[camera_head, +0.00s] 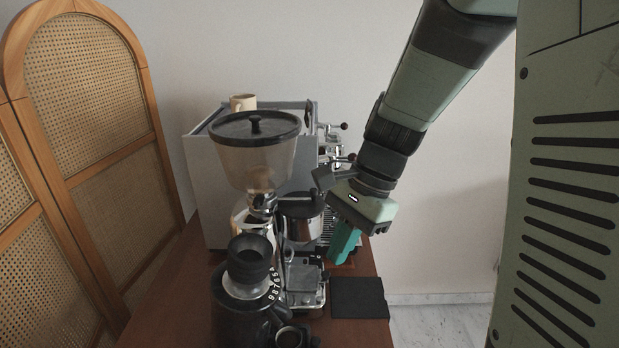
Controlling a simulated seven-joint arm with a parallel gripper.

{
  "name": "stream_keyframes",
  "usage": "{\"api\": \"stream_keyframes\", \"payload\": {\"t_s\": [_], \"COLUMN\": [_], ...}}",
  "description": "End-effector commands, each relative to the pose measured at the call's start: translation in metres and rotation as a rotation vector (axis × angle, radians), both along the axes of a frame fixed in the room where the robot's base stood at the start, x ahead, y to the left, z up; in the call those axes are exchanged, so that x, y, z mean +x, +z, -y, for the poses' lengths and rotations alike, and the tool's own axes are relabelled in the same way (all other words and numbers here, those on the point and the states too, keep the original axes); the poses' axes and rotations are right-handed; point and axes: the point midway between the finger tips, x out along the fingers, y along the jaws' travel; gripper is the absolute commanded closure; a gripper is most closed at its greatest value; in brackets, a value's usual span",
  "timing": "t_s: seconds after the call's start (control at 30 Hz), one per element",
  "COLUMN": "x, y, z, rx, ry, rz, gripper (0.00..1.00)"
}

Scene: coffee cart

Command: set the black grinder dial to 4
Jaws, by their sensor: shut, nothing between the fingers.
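The black grinder (240,312) stands at the front of the cart, partly cut off by the bottom edge. Its dial (274,284) is a dark ring with white numerals below a black funnel-like top (249,258). Numerals around 9, 8, 7 and 6 seem to show on its right side; they are small, and I cannot tell which setting is selected. My gripper (341,256) has green fingers that are shut and empty. It points down, to the right of and behind the dial, apart from it.
A second grinder with a large clear hopper (252,165) stands behind the dial. Behind it is an espresso machine (205,190) with a cup (242,102) on top. A black mat (359,297) lies at the right edge of the wooden cart top (170,300). A cane screen (85,130) stands left.

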Motion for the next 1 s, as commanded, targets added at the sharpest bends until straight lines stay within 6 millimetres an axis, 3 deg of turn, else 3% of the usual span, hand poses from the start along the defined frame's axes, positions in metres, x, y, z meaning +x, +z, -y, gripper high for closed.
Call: {"api": "stream_keyframes", "payload": {"t_s": [0.17,0.37,0.77,1.0], "x": [0.007,0.002,-0.015,-0.032], "y": [-0.019,-0.038,-0.113,-0.106], "z": [-0.005,-0.013,-0.042,-0.068], "rx": [0.014,0.015,0.013,0.014], "ry": [-0.065,-0.067,-0.066,-0.064], "rz": [-0.07,-0.078,-0.077,-0.071], "gripper": [1.0,1.0,1.0,1.0]}}
